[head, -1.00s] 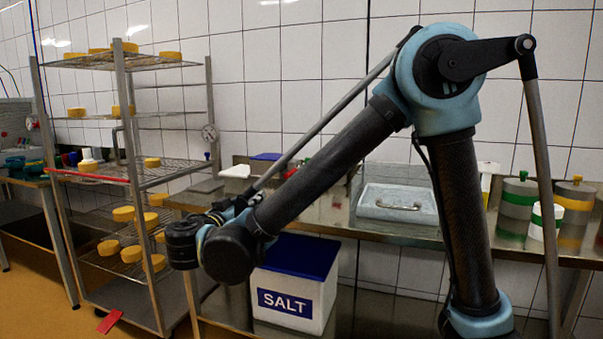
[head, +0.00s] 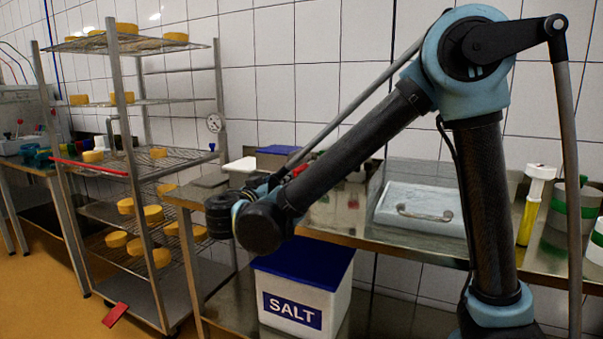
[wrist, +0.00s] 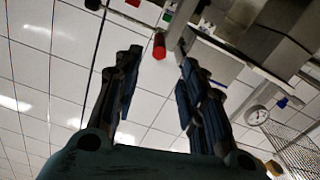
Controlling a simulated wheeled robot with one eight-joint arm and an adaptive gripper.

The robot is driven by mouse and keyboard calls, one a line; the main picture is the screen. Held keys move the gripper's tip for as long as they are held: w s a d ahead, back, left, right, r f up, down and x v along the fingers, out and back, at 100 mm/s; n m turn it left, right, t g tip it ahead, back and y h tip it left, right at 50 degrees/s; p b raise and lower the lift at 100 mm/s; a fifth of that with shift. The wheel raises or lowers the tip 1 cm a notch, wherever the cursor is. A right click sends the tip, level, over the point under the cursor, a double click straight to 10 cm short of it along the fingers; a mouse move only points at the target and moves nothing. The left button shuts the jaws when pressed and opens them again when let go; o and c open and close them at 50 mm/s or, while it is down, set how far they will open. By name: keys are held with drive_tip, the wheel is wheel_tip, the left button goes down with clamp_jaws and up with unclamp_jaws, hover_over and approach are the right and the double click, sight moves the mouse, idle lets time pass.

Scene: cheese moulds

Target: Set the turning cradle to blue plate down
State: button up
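I cannot pick out the turning cradle or its blue plate for certain. A steel, box-like thing (head: 335,205) with small red and green parts stands on the steel bench, partly hidden behind my arm in the head view. In the wrist view, a red cylinder (wrist: 159,46) and a grey bar show beyond the fingertips. My gripper (wrist: 155,58) has its two fingers apart, with nothing held between them. In the head view the fingers are hidden or too small to make out near the arm's end.
A wire rack (head: 130,150) with several yellow cheeses stands left of the steel bench (head: 420,246). A white SALT bin (head: 295,300) with a blue lid sits below. A pale tray (head: 425,208) with a handle and a yellow bottle (head: 530,205) are on the bench.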

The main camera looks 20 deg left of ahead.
drive_tip(key=w, duration=0.9)
drive_tip(key=w+d, duration=0.1)
drive_tip(key=w, duration=0.3)
drive_tip(key=shift+w+d, duration=0.1)
drive_tip(key=shift+w, duration=0.1)
drive_tip(key=shift+c, duration=0.3)
drive_tip(key=shift+d, duration=0.1)
clamp_jaws()
